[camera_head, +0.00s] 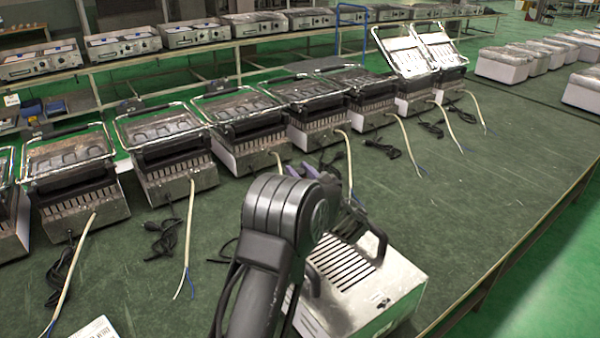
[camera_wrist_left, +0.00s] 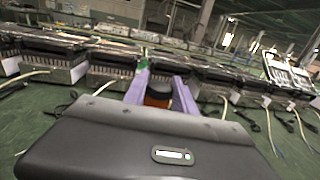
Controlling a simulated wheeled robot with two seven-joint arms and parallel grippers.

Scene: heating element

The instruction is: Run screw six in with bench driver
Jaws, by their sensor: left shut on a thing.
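My left gripper (camera_wrist_left: 161,84) has purple fingers and is shut on a dark and orange tool (camera_wrist_left: 158,94), which looks like the bench driver. Its tip is not clear to see. In the head view my black left arm rises from the bottom centre and hides most of the gripper; only bits of the purple fingers show beyond the wrist. Below and right of the arm is a silver heating unit (camera_head: 388,292) with dark slots, partly covered by my arm. Screw six cannot be made out in either view. My right gripper is not in view.
A row of grill units (camera_head: 165,150) with loose cables stands across the green bench (camera_head: 480,205). Two units (camera_head: 408,57) at the back right have raised lids. More appliances (camera_head: 205,33) stand on a rack behind. The bench's right side is mostly clear up to its edge.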

